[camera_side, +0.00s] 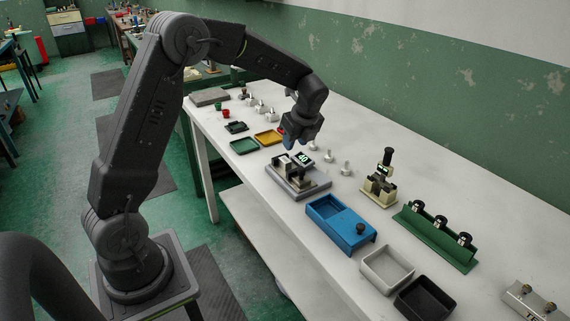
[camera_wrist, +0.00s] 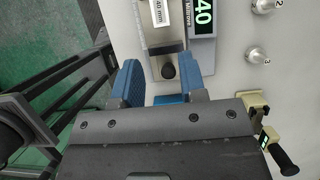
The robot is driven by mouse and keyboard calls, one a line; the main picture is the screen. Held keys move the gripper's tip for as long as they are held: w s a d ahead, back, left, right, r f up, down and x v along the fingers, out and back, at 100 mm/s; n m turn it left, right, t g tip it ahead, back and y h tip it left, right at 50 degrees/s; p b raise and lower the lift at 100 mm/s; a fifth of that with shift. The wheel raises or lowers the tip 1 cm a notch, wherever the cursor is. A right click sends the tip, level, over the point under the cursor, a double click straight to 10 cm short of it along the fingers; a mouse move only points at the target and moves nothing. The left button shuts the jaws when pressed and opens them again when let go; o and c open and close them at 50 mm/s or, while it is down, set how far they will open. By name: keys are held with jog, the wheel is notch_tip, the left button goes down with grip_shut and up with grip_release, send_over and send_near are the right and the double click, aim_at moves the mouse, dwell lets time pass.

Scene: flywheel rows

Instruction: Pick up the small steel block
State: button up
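My gripper (camera_side: 289,141) is over the measuring fixture (camera_side: 313,190) on the bench, pointing down. In the wrist view its two blue fingers (camera_wrist: 158,64) are spread apart, with no object clearly held between them. A pale metal piece marked "40 mm" (camera_wrist: 158,13) lies on the fixture, just beyond the fingertips. It looks like a steel block, but I cannot tell for sure that it is the small one.
A blue box with a black knob (camera_side: 340,222), a grey tray (camera_side: 387,270) and a black tray (camera_side: 424,300) stand nearer the camera. A green rack (camera_side: 437,238) and a cream stand (camera_side: 380,190) are to the right. Green and yellow trays and several small knobs lie farther back.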

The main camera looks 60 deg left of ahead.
aim_at(287, 161)
jog(key=x, duration=1)
jog(key=shift+w+a+f, duration=0.1)
jog(key=shift+c, duration=0.2)
grip_shut()
